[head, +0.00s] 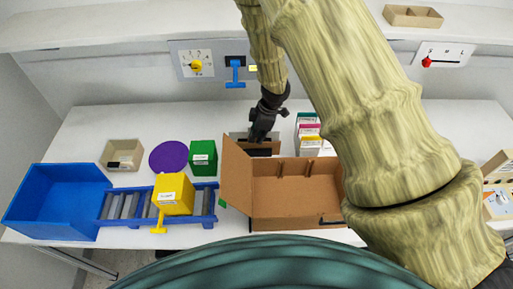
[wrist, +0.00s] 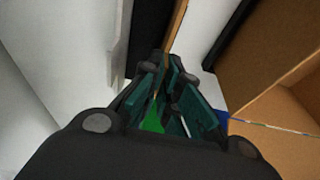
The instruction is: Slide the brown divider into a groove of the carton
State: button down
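The brown divider (head: 264,149) stands upright by a dark holder (head: 238,136) behind the carton, partly hidden by my gripper. In the wrist view the divider (wrist: 177,28) is a thin brown edge running up to the fingertips. My gripper (head: 260,136) points down just over the divider. In the wrist view my gripper (wrist: 172,75) shows a gap between its teal finger pads, in line with the divider's edge; I cannot tell whether the pads touch it. The open brown carton (head: 290,211) stands in front, its left flap (head: 236,177) out and small upright strips along its back wall.
Several small boxes (head: 308,132) stand close right of my gripper. A green box (head: 203,157), a purple disc (head: 168,157) and a yellow box (head: 173,194) on a blue conveyor (head: 208,213) lie left. A blue bin (head: 48,203) is at far left. My arm hides the carton's right side.

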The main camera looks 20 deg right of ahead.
dwell(0.3)
jog(key=shift+w+r+p, duration=0.1)
jog(key=shift+r+p, duration=3.7)
jog(key=shift+p, duration=0.2)
jog(key=shift+f, duration=0.25)
notch_tip(320, 180, down, 5)
jog(key=b, duration=0.6)
jog(key=shift+d+f, duration=0.1)
jog(key=shift+f, duration=0.05)
